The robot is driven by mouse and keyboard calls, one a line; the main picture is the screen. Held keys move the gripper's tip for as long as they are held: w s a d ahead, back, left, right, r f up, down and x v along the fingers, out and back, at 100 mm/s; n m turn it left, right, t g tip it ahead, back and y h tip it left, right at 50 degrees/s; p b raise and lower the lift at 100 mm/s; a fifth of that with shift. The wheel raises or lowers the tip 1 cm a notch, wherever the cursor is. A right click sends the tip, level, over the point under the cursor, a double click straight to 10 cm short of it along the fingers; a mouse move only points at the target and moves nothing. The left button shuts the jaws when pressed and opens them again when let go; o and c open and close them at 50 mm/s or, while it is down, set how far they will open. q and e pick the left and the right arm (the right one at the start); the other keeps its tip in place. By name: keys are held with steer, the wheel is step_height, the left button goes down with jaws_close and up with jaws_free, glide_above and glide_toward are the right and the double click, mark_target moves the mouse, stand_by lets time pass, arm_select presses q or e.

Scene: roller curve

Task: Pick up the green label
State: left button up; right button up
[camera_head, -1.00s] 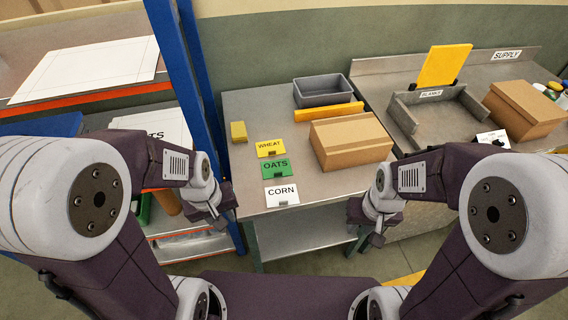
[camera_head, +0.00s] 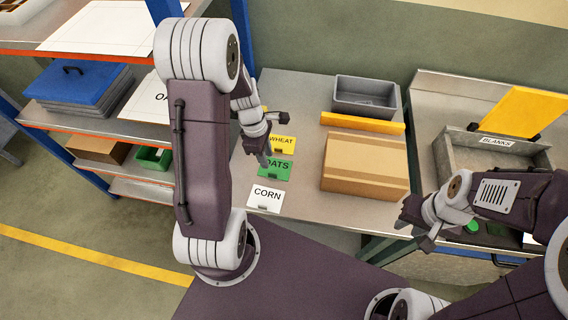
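The green OATS label (camera_head: 279,170) lies flat on the grey table, between the yellow WHEAT label (camera_head: 284,144) and the white CORN label (camera_head: 265,198). My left gripper (camera_head: 274,139) is open and empty above the upper left of the green label, with its fingers spread. It hides the label's left edge and part of the WHEAT label. Whether it touches the label cannot be told. My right gripper (camera_head: 417,229) is open and empty, to the right, past the table's front edge.
A cardboard box (camera_head: 365,168) stands right of the labels, with a yellow bar (camera_head: 362,122) and a grey bin (camera_head: 366,97) behind it. A blue post and shelves (camera_head: 90,115) stand at the left. A BLANKS tray (camera_head: 462,154) is at the right. Bare table (camera_head: 305,205) lies right of the CORN label.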

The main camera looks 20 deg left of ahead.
mark_target(272, 174)
arm_select(q)
steer(key=f, duration=0.3)
steer(key=shift+s+d+f, duration=0.1)
steer(key=shift+s+f, duration=0.15)
steer(key=shift+w+d+f, duration=0.15)
steer(key=shift+w+d, duration=0.05)
steer(key=shift+w, duration=0.05)
steer(key=shift+d+f, duration=0.1)
steer(key=shift+f, duration=0.15)
steer(key=f, duration=0.2)
steer(key=f+b, duration=0.1)
steer(key=f, duration=0.1)
steer(key=shift+s+d, duration=0.2)
steer(key=shift+s, duration=0.1)
steer(key=shift+w+d+f, duration=0.1)
steer(key=shift+f, duration=0.15)
steer(key=shift+w+d, duration=0.1)
steer(key=shift+w, duration=0.1)
steer(key=shift+s, duration=0.15)
jaws_close()
